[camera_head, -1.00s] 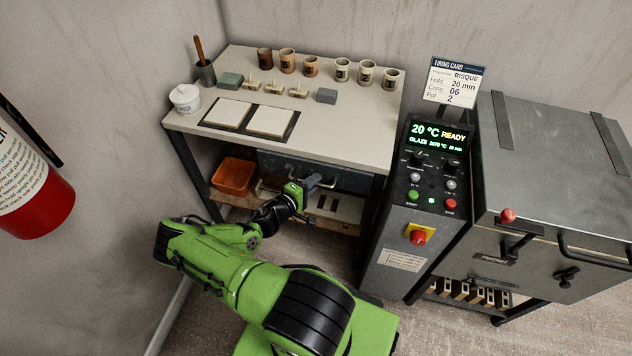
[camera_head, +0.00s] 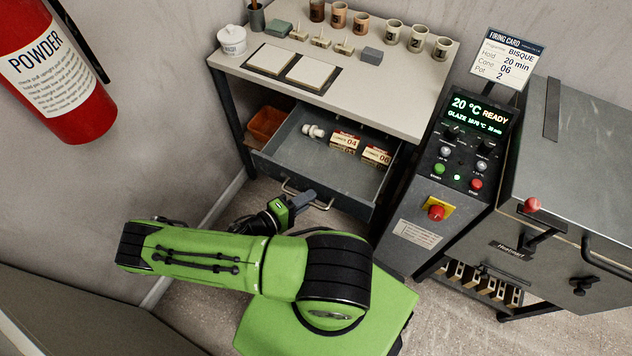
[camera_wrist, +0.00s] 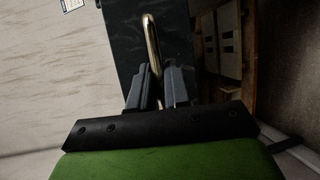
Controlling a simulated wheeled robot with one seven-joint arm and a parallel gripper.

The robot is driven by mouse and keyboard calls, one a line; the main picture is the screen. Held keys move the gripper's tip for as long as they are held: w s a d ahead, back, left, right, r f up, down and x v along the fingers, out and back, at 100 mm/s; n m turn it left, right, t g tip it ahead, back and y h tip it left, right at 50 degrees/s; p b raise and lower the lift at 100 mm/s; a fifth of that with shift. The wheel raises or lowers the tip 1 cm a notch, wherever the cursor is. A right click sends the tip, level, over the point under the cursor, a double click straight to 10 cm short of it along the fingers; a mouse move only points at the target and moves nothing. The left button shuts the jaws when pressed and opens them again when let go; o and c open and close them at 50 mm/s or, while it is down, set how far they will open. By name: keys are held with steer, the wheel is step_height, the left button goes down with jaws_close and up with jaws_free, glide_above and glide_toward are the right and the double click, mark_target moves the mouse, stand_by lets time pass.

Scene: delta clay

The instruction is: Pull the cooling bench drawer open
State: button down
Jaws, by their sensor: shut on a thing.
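The cooling bench drawer (camera_head: 331,178) stands pulled out from under the bench top (camera_head: 390,100). Its inside shows two small boxes marked 04 (camera_head: 345,141) and 06 (camera_head: 376,155), and a white object (camera_head: 314,131) at the back left. The drawer's bar handle (camera_head: 320,204) is on its front face. My gripper (camera_head: 303,199) is at the handle's middle. In the wrist view, the two fingers of my gripper (camera_wrist: 160,90) are shut on the metal handle (camera_wrist: 152,45), which runs up between them. The dark drawer front (camera_wrist: 125,50) lies beyond.
An orange bin (camera_head: 266,122) sits on the lower shelf left of the drawer. The control panel (camera_head: 455,150) and kiln (camera_head: 570,180) stand to the right. A red extinguisher (camera_head: 60,85) hangs at the left. Cups and tiles stand on the bench top.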

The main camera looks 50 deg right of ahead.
steer(key=shift+s+a, duration=0.2)
steer(key=shift+a, duration=1.25)
steer(key=c, duration=1.4)
jaws_free()
steer(key=shift+c, duration=0.2)
steer(key=v, duration=1.5)
steer(key=shift+a, duration=0.35)
steer(key=shift+w+r, duration=0.1)
steer(key=shift+w, duration=0.05)
